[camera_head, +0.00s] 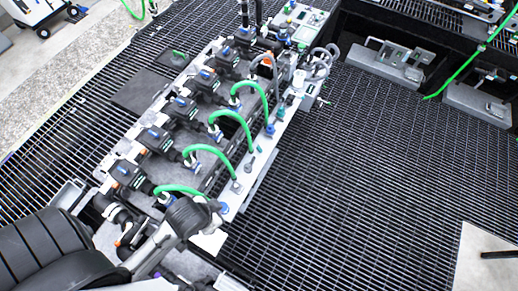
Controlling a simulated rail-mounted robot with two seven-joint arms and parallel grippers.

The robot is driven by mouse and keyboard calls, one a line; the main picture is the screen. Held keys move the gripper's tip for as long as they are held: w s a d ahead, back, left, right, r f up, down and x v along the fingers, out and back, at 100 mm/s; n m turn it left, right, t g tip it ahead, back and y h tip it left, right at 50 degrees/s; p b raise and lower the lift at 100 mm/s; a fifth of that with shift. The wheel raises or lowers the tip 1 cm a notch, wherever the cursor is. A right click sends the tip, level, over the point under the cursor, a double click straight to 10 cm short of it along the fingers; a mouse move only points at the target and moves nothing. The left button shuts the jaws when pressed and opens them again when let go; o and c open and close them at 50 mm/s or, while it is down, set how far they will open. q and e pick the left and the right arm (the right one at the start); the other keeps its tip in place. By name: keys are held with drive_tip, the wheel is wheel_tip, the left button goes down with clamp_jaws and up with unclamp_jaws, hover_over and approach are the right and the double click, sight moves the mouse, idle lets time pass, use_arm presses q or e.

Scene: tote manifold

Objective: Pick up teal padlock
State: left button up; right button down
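I cannot make out a teal padlock for certain. A small green-teal item (178,56) lies on a dark plate left of the manifold, too small to identify. Small teal and green parts (301,46) show at the far end of the manifold (262,150), also too small to name. No fingertips of my left or right gripper can be made out in the head view.
The manifold carries a row of black valves (160,140) and arched green hoses (205,150). A black ribbed tube (45,250) and a grey jointed part (188,215) fill the lower left. Grey metal units (390,62) sit upper right. Open grating (350,190) lies right.

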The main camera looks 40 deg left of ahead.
use_arm(q)
drive_tip(key=o, duration=1.3)
